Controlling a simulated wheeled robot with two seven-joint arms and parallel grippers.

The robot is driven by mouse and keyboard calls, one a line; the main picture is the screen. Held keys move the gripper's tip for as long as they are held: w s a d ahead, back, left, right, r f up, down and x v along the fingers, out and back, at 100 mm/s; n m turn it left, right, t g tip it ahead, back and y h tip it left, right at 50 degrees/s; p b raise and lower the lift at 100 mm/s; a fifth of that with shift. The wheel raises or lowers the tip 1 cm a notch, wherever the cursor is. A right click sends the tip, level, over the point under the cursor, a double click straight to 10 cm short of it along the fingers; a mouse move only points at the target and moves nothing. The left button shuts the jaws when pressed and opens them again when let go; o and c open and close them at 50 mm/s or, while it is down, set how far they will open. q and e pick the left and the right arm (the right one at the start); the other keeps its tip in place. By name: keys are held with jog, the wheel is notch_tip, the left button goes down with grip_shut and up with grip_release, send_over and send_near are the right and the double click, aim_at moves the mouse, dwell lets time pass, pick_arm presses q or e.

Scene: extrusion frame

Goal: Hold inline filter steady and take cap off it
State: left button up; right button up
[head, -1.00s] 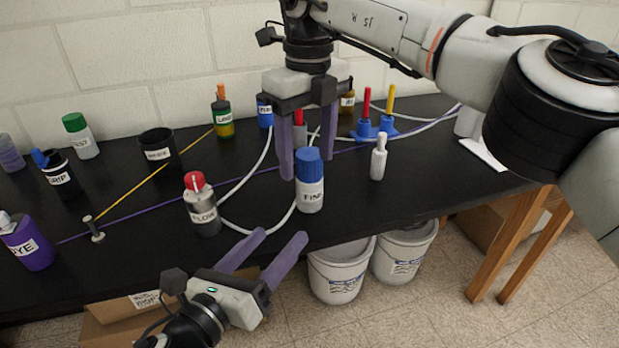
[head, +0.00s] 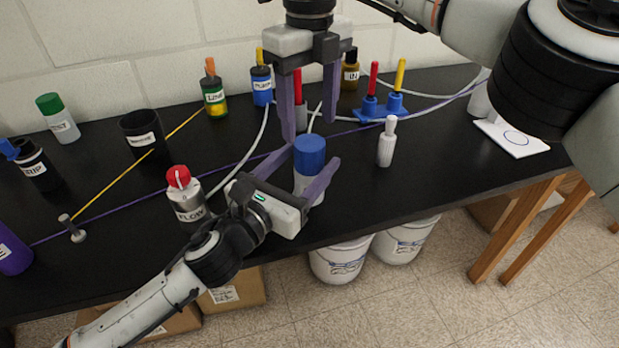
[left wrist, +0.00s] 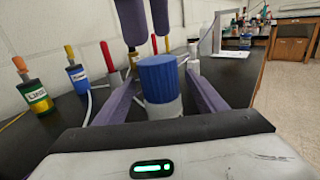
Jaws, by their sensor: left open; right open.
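The inline filter (head: 303,185) is a white cylinder with a blue cap (head: 309,154), upright near the table's front edge. In the left wrist view its body (left wrist: 161,113) and blue cap (left wrist: 158,79) stand between my left fingers. My left gripper (head: 303,172) is open, its purple fingers on either side of the filter's body, with a gap visible on the right. My right gripper (head: 309,136) is open and points down from above, its fingertips near the cap's height. Whether the right fingers touch the cap cannot be told. The filter's label is hidden by the left gripper.
A red-capped flow bottle (head: 187,195) stands just left of the filter. A white dropper bottle (head: 387,142) stands to the right. White tubing and a purple cord (head: 118,212) run across the black table (head: 440,165). Buckets (head: 343,262) stand below the front edge.

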pick_arm(q)
jog(key=shift+w+d, duration=0.3)
jog(key=shift+w, duration=0.1)
jog(key=shift+c, duration=0.2)
